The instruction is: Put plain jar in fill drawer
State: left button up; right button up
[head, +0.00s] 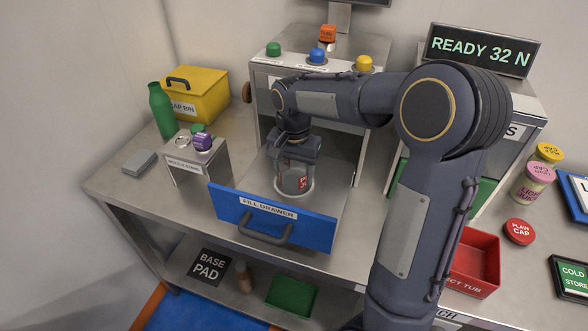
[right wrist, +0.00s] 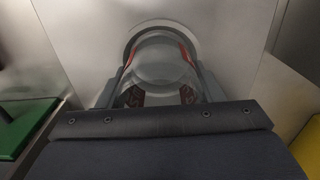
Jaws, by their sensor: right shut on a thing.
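The plain jar (head: 291,181) is clear with a red mark on its side, and it stands upright in the open fill drawer (head: 270,213). The drawer has a blue front with a dark handle and is pulled out from under the cabinet. My right gripper (head: 293,163) reaches down from above and is shut on the jar. In the right wrist view the jar (right wrist: 160,65) sits between the two fingers over a pale round ring on the drawer floor. Whether the jar's base touches the floor is hard to tell. My left gripper is not in view.
A bottle stand (head: 196,166), green bottle (head: 162,112) and yellow cap bin (head: 197,93) are to the left. The cabinet (head: 262,85) rises behind the drawer.

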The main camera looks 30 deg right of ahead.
jog(key=o, duration=1)
jog(key=shift+c, duration=0.2)
notch_tip(320, 180, up, 12)
jog(key=p, duration=0.1)
jog(key=shift+r, duration=0.15)
